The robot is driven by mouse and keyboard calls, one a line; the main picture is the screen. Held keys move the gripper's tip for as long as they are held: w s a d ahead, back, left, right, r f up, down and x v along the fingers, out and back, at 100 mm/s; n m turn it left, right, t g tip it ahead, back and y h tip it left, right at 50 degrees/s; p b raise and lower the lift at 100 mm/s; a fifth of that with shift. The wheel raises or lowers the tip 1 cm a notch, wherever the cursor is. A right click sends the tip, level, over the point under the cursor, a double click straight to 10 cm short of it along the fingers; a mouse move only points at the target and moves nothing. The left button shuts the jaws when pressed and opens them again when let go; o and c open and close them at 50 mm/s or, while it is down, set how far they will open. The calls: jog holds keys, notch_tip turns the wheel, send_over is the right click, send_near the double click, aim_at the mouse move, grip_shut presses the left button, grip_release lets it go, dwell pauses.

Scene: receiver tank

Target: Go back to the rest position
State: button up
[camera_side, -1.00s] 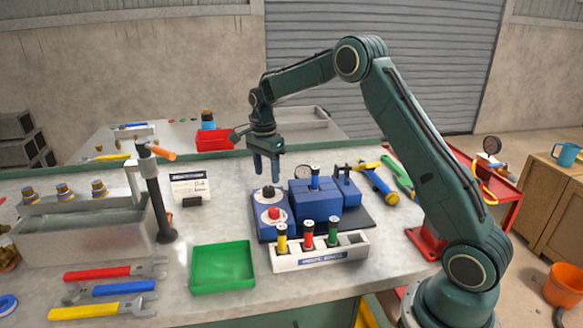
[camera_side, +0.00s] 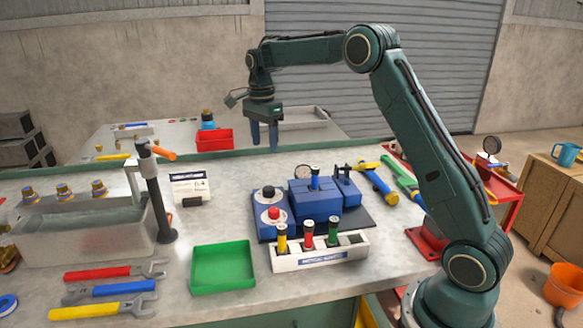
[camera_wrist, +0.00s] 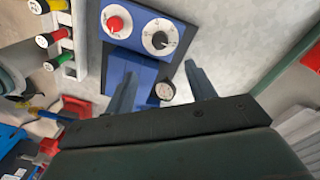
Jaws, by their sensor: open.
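My gripper (camera_side: 264,135) hangs in the air above the back left of the blue receiver tank unit (camera_side: 316,199). Its two fingers point down, apart, with nothing between them. In the wrist view the open fingers of my gripper (camera_wrist: 160,85) reach over the blue unit (camera_wrist: 122,68), beside its gauge (camera_wrist: 164,91).
A white rack (camera_side: 320,256) with yellow, red and green cartridges stands in front. A green tray (camera_side: 222,268) lies front left, with several wrenches (camera_side: 110,289) beyond. A black post with an orange handle (camera_side: 158,195) rises at left. A red bin (camera_side: 214,139) sits behind.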

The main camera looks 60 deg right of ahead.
jog(key=s+a+r+n+t, duration=0.1)
jog(key=s+a+r+n, duration=0.45)
jog(key=s, duration=0.25)
jog(key=s+a+r+n+t, duration=0.2)
jog(key=s+a+r+n, duration=0.2)
jog(key=s+r, duration=0.25)
jog(key=s+a+f+n+t, duration=0.1)
jog(key=s+n, duration=0.4)
jog(key=s, duration=0.5)
jog(key=s+a+f+n+t, duration=0.2)
jog(key=s+a+f+n, duration=0.2)
jog(key=s, duration=0.6)
jog(key=shift+f+n, duration=0.25)
jog(key=shift+n, duration=0.7)
jog(key=shift+s, duration=0.1)
